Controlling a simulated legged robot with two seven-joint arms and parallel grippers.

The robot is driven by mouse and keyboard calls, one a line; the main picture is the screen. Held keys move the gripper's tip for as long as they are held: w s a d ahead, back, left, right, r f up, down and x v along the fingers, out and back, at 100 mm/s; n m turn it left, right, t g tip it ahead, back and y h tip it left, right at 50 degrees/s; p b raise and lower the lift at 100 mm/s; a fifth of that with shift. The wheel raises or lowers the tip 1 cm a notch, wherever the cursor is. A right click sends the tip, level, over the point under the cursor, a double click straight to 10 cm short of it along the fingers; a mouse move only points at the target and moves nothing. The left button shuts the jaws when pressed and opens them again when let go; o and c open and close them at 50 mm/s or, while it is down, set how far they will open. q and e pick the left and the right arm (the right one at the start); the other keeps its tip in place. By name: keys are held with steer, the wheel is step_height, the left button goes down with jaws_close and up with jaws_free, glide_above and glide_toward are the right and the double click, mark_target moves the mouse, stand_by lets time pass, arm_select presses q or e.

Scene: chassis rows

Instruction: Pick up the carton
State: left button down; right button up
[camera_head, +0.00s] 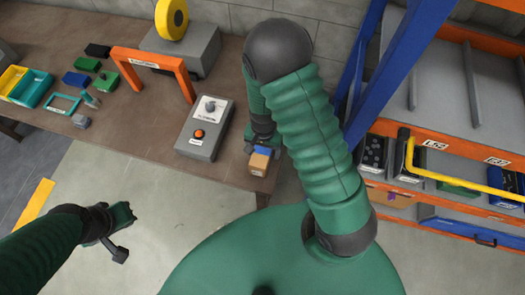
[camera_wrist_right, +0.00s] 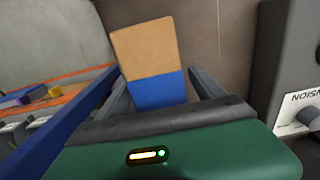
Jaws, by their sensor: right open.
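The carton (camera_head: 259,163) is a small tan and blue box near the front right edge of the brown workbench. My right gripper (camera_head: 262,146) is over it, coming from the far side in the head view. In the right wrist view the carton (camera_wrist_right: 145,52) shows its tan half and its blue half. The open fingers of my right gripper (camera_wrist_right: 160,92) are on either side of its blue end; contact is not clear. My left gripper (camera_head: 120,240) is low at the left, over the floor and away from the bench; its jaw opening is unclear.
A grey control box (camera_head: 205,130) with a red button stands left of the carton. An orange arch (camera_head: 150,62), a yellow reel (camera_head: 171,18) and small bins (camera_head: 33,88) are farther left. A blue and orange shelf rack (camera_head: 440,145) stands at the right.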

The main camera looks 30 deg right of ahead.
steer(key=shift+s+f, duration=0.3)
steer(key=shift+f, duration=0.4)
steer(key=shift+a+f, duration=0.1)
steer(key=shift+f, duration=0.2)
steer(key=shift+w+a, duration=0.2)
steer(key=shift+a, duration=0.05)
steer(key=shift+c, duration=2)
steer(key=shift+s+d, duration=0.1)
steer(key=shift+d, duration=0.15)
steer(key=c, duration=1.2)
steer(key=shift+a, duration=0.15)
jaws_close()
